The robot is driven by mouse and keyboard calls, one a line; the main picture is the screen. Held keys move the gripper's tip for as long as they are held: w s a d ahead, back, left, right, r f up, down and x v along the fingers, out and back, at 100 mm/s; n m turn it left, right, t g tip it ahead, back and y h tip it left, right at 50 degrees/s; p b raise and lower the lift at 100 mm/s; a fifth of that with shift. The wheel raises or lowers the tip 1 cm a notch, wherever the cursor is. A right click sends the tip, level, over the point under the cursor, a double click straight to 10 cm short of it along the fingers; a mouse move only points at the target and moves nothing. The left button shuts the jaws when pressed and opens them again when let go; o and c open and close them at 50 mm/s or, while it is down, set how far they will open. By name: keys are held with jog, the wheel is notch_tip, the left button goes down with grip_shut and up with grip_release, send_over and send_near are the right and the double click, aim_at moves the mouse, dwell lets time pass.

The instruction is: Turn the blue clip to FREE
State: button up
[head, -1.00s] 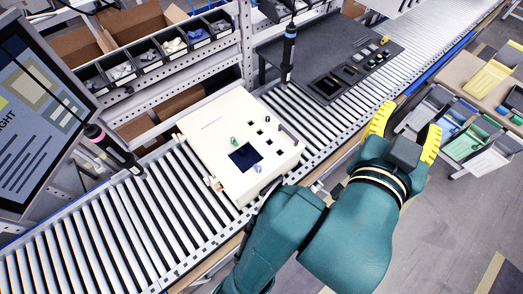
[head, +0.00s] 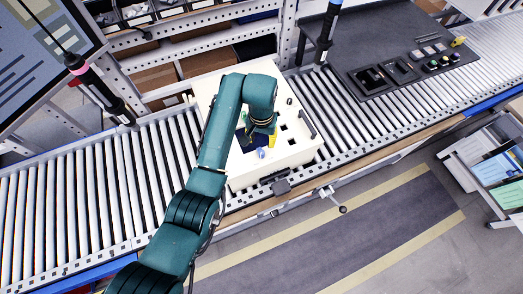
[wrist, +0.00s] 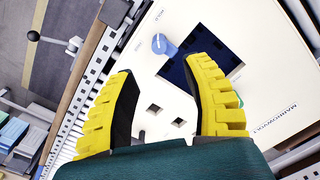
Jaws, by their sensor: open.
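The blue clip (head: 261,153) stands on the white box (head: 245,176), beside a dark square opening. In the wrist view the blue clip (wrist: 164,46) shows as a round knob with a pale pointer, next to the dark opening (wrist: 205,68). Small print lies near it; I cannot read it surely. My gripper (wrist: 161,68) is open, its yellow fingers spread over the box. The clip lies just beyond the fingertips in that view, with nothing between the fingers. In the head view my wrist hides much of the opening.
A green clip (wrist: 240,101) is partly hidden behind the right finger. The box rests on a roller conveyor (head: 70,200). A hanging screwdriver (head: 100,88) is at left, another (head: 328,30) behind. A dark tool tray (head: 415,62) lies at right.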

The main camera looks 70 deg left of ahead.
aim_at(262, 152)
notch_tip(262, 152, down, 9)
jog(key=shift+w+f, duration=0.1)
jog(key=shift+f, duration=0.1)
grip_shut()
